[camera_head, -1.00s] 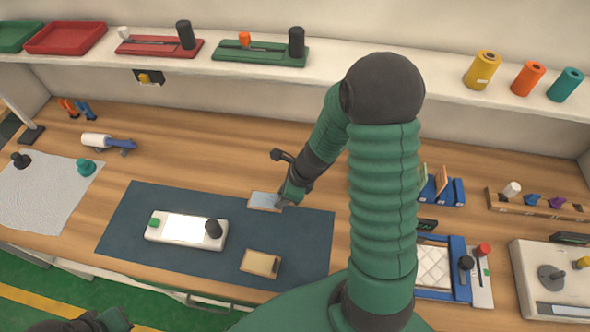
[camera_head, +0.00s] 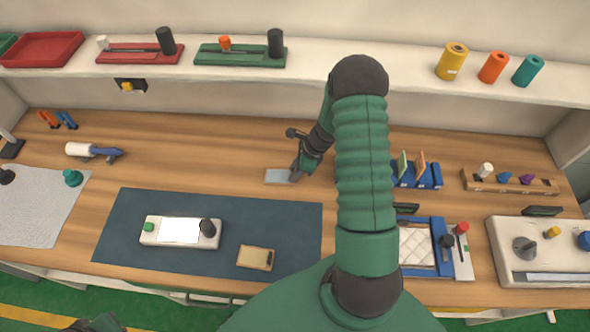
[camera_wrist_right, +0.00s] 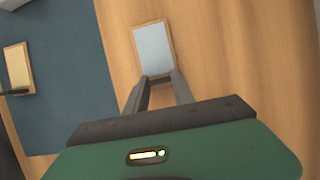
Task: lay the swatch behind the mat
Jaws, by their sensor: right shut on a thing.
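The swatch (camera_head: 279,176) is a small light blue-grey rectangle, behind the back edge of the dark blue mat (camera_head: 120,235) in the head view. My right gripper (camera_head: 296,174) is shut on its right end. In the right wrist view the swatch (camera_wrist_right: 153,53) has a thin tan rim and sits at the tips of my right gripper (camera_wrist_right: 160,80), over bare wood. The mat (camera_wrist_right: 62,60) lies to the left there, apart from the swatch. I cannot tell whether the swatch touches the table. My left gripper (camera_head: 92,325) shows only in part at the bottom edge.
On the mat are a white device (camera_head: 180,232) with a dark knob and a tan block (camera_head: 255,258). Blue holders (camera_head: 415,175) stand right of my right arm. A white cloth (camera_head: 35,205) lies at left. Bare wood is free behind the mat.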

